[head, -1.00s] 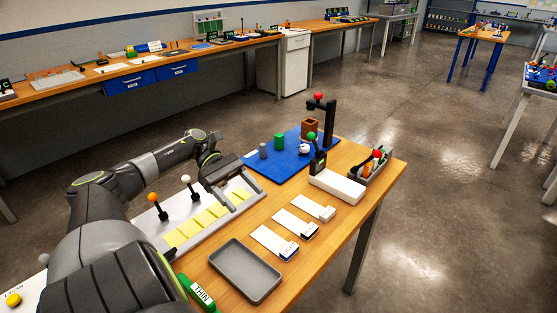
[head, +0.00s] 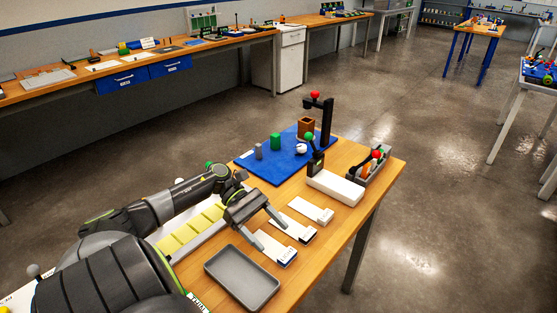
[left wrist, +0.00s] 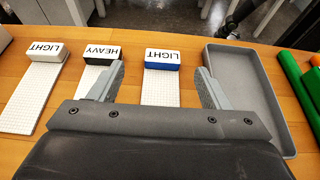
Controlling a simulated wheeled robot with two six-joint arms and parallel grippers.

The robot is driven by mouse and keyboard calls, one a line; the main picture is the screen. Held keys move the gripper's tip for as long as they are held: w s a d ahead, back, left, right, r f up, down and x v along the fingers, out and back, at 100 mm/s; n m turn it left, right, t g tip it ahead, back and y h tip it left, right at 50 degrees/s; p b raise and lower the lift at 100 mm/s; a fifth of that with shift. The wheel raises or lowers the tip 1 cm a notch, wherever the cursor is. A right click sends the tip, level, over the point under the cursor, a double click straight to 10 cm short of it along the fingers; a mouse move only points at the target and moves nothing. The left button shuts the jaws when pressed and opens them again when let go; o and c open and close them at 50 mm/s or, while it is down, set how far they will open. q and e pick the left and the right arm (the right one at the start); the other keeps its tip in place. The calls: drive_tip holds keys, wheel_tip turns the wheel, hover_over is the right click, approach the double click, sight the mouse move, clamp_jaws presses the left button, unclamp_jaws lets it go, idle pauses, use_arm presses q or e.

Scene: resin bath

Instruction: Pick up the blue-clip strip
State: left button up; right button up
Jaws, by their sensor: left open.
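The blue-clip strip (head: 273,247) lies flat on the wooden table, beside the grey tray. It is a white strip with a blue clip at one end, and in the left wrist view (left wrist: 160,90) the clip's label reads LIGHT. My left gripper (head: 267,228) is open above the strips. In the left wrist view its fingers (left wrist: 161,76) stand apart on either side of the blue-clip strip, with nothing between them held. My right gripper is not in view.
A HEAVY strip with a black clip (head: 294,228) and a LIGHT strip with a white clip (head: 312,210) lie alongside. The grey tray (head: 242,277) is empty. A white block (head: 335,187) and a blue mat (head: 272,169) are further back.

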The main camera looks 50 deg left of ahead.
sight(287, 255)
use_arm(q)
drive_tip(key=shift+d+f, duration=0.15)
drive_tip(key=shift+d, duration=0.5)
drive_tip(key=shift+d+f+p, duration=0.1)
drive_tip(key=shift+d+p, duration=0.4)
drive_tip(key=shift+p, duration=0.05)
drive_tip(key=p+x, duration=0.2)
drive_tip(key=x, duration=0.1)
drive_tip(key=shift+s+f, duration=0.1)
drive_tip(key=shift+f, duration=0.05)
drive_tip(key=shift+d+f, duration=0.35)
drive_tip(key=shift+d, duration=0.2)
drive_tip(key=c, duration=1.1)
drive_tip(key=shift+o, duration=0.2)
drive_tip(key=shift+a, duration=0.1)
